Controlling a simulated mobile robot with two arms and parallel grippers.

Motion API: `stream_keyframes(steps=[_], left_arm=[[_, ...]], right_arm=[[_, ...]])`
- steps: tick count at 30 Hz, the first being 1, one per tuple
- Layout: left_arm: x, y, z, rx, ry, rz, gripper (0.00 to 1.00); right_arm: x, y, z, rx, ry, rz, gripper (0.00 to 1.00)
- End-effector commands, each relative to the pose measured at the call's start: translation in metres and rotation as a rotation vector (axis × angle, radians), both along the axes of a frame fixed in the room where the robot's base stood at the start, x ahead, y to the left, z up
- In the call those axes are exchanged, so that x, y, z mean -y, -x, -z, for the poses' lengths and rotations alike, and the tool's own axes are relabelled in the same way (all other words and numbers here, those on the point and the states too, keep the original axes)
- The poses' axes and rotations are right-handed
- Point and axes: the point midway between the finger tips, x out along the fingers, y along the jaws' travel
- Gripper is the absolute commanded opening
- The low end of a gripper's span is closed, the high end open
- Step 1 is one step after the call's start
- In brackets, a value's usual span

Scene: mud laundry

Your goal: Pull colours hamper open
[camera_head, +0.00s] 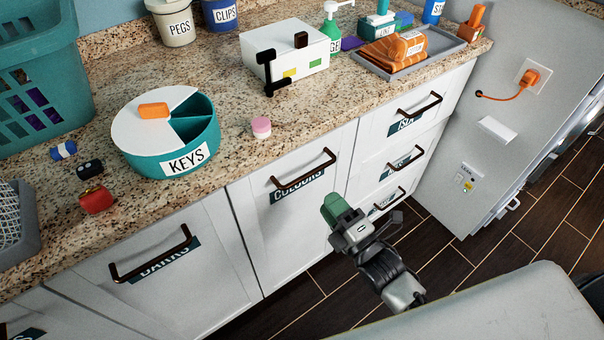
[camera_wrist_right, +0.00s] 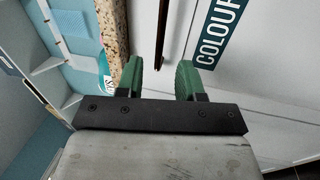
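The colours hamper (camera_head: 295,225) is a white cabinet front under the counter, closed flush with its neighbours. Its dark bar handle (camera_head: 303,171) runs across the top, above a teal COLOURS label (camera_head: 296,190). My right gripper (camera_head: 333,206) is in front of the hamper's right part, below and right of the handle in the head view. In the right wrist view, its green fingers (camera_wrist_right: 158,78) are apart with nothing between them. The handle (camera_wrist_right: 163,35) lies ahead of the gap, and the label (camera_wrist_right: 221,33) is to its right. My left gripper is out of view.
A darks front (camera_head: 160,285) adjoins at left, and drawers (camera_head: 397,155) adjoin at right. The counter holds a round KEYS box (camera_head: 168,140), a pink-topped item (camera_head: 261,127) near the edge and a white box (camera_head: 287,58). Dark floor (camera_head: 475,235) is open at right.

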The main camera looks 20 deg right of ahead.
Motion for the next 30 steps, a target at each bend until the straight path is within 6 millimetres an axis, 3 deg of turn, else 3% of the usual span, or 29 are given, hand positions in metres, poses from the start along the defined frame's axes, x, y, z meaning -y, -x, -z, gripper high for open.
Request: stream_keyframes(steps=[9, 15, 27, 30], left_arm=[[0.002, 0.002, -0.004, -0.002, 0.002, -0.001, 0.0], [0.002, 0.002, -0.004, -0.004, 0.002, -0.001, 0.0], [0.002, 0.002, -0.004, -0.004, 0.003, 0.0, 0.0], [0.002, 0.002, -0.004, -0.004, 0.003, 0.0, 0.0]], right_arm=[[-0.02, -0.057, -0.013, 0.001, -0.003, 0.001, 0.37], [-0.029, -0.08, -0.016, -0.003, -0.001, 0.001, 0.37], [-0.031, -0.086, -0.017, -0.004, -0.002, 0.0, 0.37], [-0.031, -0.086, -0.017, -0.004, -0.002, 0.0, 0.22]])
